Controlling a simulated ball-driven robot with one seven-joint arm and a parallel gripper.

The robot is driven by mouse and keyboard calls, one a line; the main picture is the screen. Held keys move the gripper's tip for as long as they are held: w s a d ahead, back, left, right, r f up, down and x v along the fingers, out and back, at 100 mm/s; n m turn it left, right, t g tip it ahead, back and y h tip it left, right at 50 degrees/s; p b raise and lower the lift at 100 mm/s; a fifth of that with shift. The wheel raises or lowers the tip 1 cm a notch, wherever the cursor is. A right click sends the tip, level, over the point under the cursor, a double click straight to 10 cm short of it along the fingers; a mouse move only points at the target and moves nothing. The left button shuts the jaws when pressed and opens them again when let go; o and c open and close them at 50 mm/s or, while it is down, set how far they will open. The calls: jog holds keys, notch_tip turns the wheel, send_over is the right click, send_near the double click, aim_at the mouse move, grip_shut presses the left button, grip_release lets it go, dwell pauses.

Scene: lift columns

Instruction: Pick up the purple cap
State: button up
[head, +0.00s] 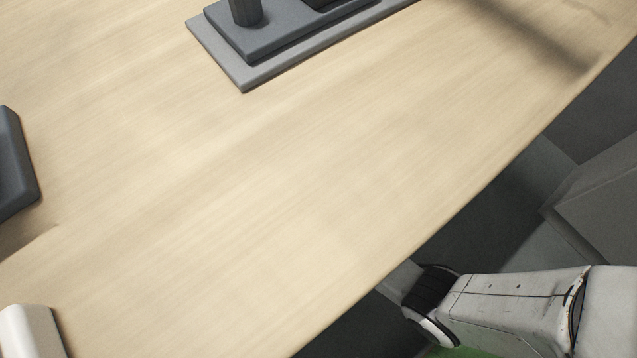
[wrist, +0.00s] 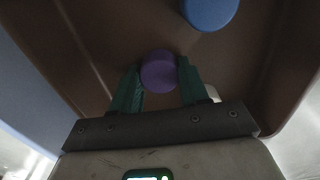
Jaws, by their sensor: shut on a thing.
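The purple cap (wrist: 158,72) is a round piece in the middle of the wrist view. My gripper (wrist: 158,78) has its two green fingers on either side of the cap and is shut on it. A brown surface with raised sides, like a bin or tray (wrist: 85,50), lies behind the cap. Whether the cap still touches that surface cannot be told. The head view shows neither the cap nor the fingers.
A blue round piece (wrist: 209,10) is just beyond the cap, to its upper right. In the head view, a wooden table (head: 250,190) has a broad clear top. A grey stepped base (head: 245,72) stands at its back, and a dark object (head: 15,165) at the left.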

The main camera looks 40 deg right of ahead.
jog(key=c, duration=0.3)
jog(key=shift+r, duration=0.45)
notch_tip(320, 180, up, 2)
jog(key=shift+r+p, duration=0.2)
jog(key=shift+p, duration=0.75)
jog(key=s+r+p, duration=0.3)
jog(key=s, duration=0.1)
jog(key=s+a+r+p, duration=0.1)
jog(key=s+r+p, duration=0.3)
jog(key=s, duration=0.1)
jog(key=s+r+p, duration=0.3)
jog(key=s+r, duration=0.1)
jog(key=s, duration=0.1)
jog(key=shift+a+r, duration=0.2)
jog(key=shift+a, duration=0.2)
